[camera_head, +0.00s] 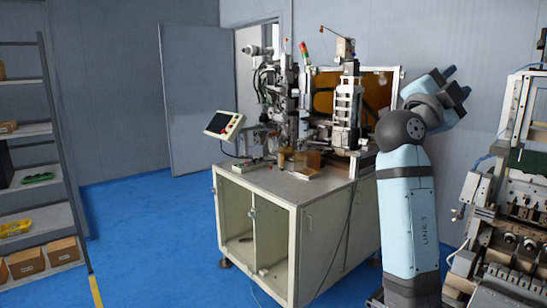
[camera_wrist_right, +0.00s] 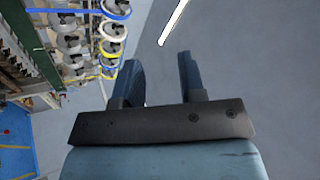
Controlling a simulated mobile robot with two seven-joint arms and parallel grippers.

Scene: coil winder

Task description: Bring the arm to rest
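My right arm (camera_head: 407,215) rises from the bottom right of the head view, light blue with dark joints. It is bent at the dark joint and its hand tilts up to the right. My right gripper (camera_head: 457,81) is at the top end, in the air right of the coil winder (camera_head: 300,190). In the right wrist view my right gripper (camera_wrist_right: 160,78) shows two blue fingers apart with nothing between them. Past the fingers is plain grey wall. My left arm and gripper are not in view.
A second machine (camera_head: 510,200) stands close on the right of my right arm. Coloured spools (camera_wrist_right: 110,35) show at left in the wrist view. A shelf rack (camera_head: 35,150) with boxes stands far left. The blue floor (camera_head: 140,220) between is clear.

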